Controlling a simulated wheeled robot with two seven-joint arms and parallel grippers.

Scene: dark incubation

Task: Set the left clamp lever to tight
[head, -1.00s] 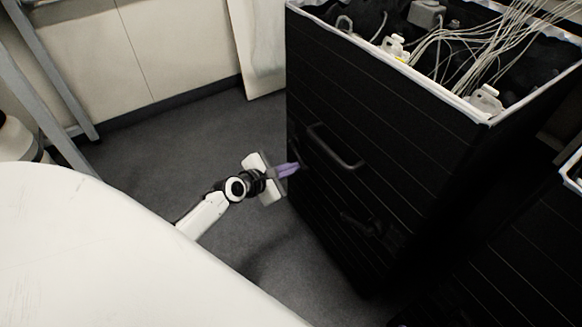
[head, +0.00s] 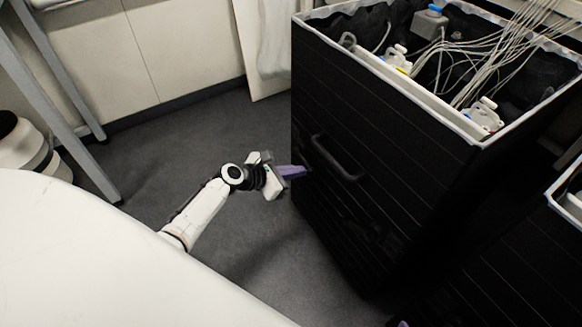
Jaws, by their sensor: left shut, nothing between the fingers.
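The black box (head: 385,135) stands right of centre, with a black bar handle (head: 338,160) on its near face. A dark fitting (head: 366,228), possibly a lever, sits lower on that face. I cannot tell which part is the left clamp lever or how it is set. My left gripper (head: 300,171) has purple fingers, shut and empty. Its tips are at the box's left part, left of the bar handle; I cannot tell whether they touch. A purple tip (head: 400,323), probably my right gripper, barely shows at the bottom edge.
The box's open top holds white cables (head: 500,50) and several small bottles, one with a blue cap (head: 430,20). Another dark box with a pale rim (head: 566,200) stands at the right. Grey floor (head: 200,125) is clear left of the box. Grey legs (head: 75,110) stand at the far left.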

